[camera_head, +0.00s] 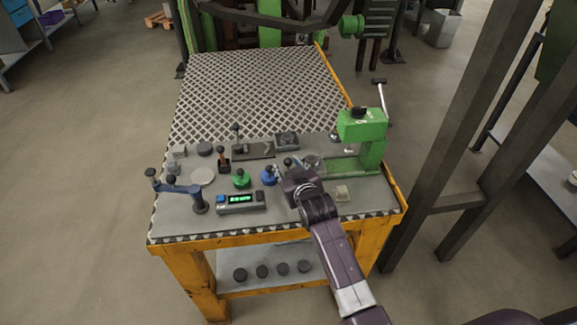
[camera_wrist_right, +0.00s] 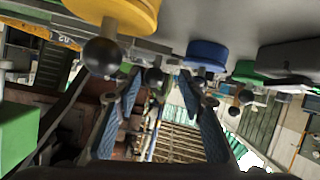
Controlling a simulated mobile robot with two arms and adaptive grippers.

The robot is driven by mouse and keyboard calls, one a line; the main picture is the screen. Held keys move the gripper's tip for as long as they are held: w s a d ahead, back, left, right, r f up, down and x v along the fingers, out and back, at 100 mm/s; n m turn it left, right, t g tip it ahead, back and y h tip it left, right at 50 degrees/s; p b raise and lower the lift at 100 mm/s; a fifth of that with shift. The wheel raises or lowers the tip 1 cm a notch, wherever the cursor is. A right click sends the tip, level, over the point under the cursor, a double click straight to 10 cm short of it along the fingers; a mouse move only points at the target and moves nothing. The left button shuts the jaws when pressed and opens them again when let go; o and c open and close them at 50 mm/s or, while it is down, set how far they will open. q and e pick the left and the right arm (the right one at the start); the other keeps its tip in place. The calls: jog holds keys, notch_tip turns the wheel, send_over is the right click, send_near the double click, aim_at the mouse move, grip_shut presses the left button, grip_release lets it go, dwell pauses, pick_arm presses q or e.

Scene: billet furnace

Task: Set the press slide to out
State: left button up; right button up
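The green press (camera_head: 372,155) stands at the right end of the worktable, with a black knob on top. It also shows as a green block at the left edge of the right wrist view (camera_wrist_right: 18,130). I cannot clearly tell which part is its slide. My right gripper (camera_head: 289,163) is low over the table, left of the press, and partly hides the controls there. In the right wrist view my right gripper (camera_wrist_right: 160,82) is open, and a dark ball knob (camera_wrist_right: 154,79) shows between its fingertips; contact is unclear. My left gripper is not in view.
A blue knob (camera_head: 268,176), a green knob (camera_head: 241,179) and a box with a green display (camera_head: 240,202) stand left of my gripper. A blue crank (camera_head: 178,188) is at the table's left. The mesh tabletop (camera_head: 260,90) behind is clear.

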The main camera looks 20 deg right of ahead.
jog(key=shift+s+d+r, duration=0.15)
jog(key=shift+s, duration=0.25)
jog(key=v, duration=1.1)
jog(key=shift+s, duration=0.1)
jog(key=s+d+f+g, duration=0.1)
jog(key=s+f+g, duration=0.25)
jog(key=s, duration=0.65)
jog(key=s+d+f+g, duration=0.1)
jog(key=s+f+g, duration=0.25)
jog(key=s, duration=0.65)
jog(key=s+d+f+g, duration=0.1)
jog(key=s+f+g, duration=0.3)
jog(key=s, duration=0.6)
notch_tip(320, 180, down, 25)
jog(key=s, duration=0.1)
jog(key=s+d+f+g, duration=0.1)
jog(key=s+d+f, duration=0.2)
jog(key=s+f, duration=1.5)
jog(key=shift+g, duration=0.3)
